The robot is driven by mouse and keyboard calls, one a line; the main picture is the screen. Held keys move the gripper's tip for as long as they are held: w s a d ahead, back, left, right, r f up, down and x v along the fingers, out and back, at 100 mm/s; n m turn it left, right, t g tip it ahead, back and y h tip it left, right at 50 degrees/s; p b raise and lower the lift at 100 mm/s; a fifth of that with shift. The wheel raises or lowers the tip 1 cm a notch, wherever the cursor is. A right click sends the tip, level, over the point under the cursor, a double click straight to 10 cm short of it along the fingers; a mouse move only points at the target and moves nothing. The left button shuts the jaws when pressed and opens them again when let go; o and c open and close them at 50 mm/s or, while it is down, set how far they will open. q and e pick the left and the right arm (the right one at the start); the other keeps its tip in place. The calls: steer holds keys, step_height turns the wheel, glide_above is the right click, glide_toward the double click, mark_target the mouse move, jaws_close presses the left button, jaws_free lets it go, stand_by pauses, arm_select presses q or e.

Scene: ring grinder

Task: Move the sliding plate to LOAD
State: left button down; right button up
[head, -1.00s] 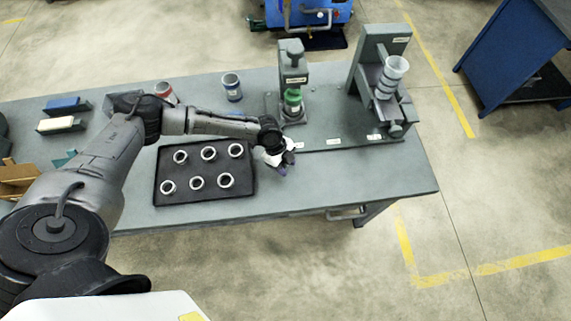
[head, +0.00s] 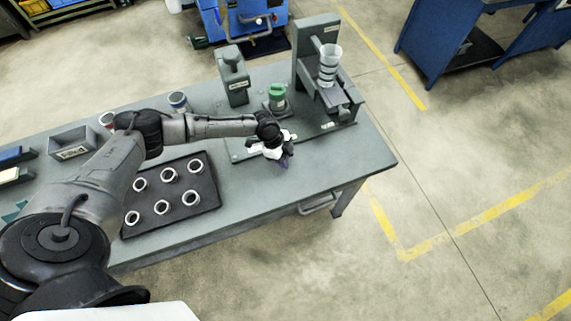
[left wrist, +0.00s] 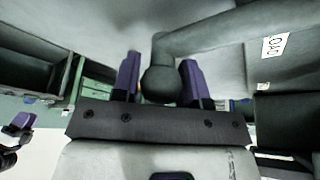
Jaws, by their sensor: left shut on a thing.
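My left gripper (head: 284,157) is at the front of the bench fixture, its arm reaching across from the left. In the left wrist view its two purple fingers (left wrist: 160,80) are on either side of a dark ball knob (left wrist: 160,84), shut on it. A bent rod (left wrist: 215,36) runs from the knob. The sliding plate (head: 267,107) is small and dark and carries a green part (head: 277,92). It stands right of the press (head: 233,76), clear of it. A LOAD label (left wrist: 275,45) shows right of the knob. A purple-tipped dark part at the wrist view's left edge looks like my right gripper (left wrist: 20,122).
A black tray (head: 211,207) with several rings lies left of my gripper. A stand (head: 303,58) with a clear funnel-like cup (head: 330,58) over stacked rings is to the right. Cups and bins line the left back. The bench's front right (head: 340,165) is clear.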

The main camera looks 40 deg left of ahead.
arm_select(q)
steer(key=shift+w, duration=0.15)
steer(key=c, duration=0.7)
jaws_free()
steer(key=shift+v, duration=6.9)
steer(key=shift+d, duration=0.1)
